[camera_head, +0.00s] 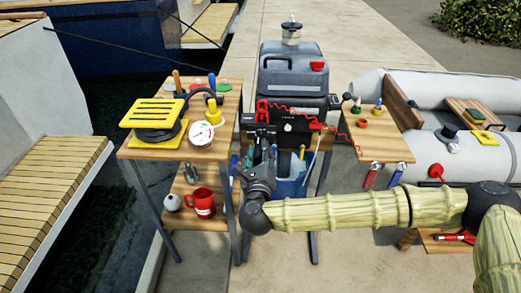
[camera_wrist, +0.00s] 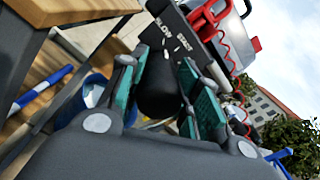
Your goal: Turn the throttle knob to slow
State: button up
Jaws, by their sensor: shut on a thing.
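The throttle knob (camera_wrist: 157,98) is a dark, round knob in the wrist view, between the two green fingers of my gripper (camera_wrist: 160,72). The fingers are shut on its sides. Behind it is a black panel (camera_wrist: 196,40) with white lettering, where SLOW and another word beside it show near the fingertips. The knob's pointer is hidden, so its setting cannot be told. In the head view my gripper (camera_head: 265,150) is at the front left of the outboard motor (camera_head: 290,80), and it hides the knob there.
A small wooden table (camera_head: 385,148) stands right, beside a grey inflatable boat (camera_head: 490,160). A blue bucket (camera_head: 291,188) is below the motor.

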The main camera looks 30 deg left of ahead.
jog(key=shift+n+p, duration=0.45)
jog(key=shift+n, duration=0.75)
jog(key=o, duration=1)
jog(key=shift+o, duration=0.2)
jog(key=v, duration=1.2)
jog(key=shift+s, duration=0.1)
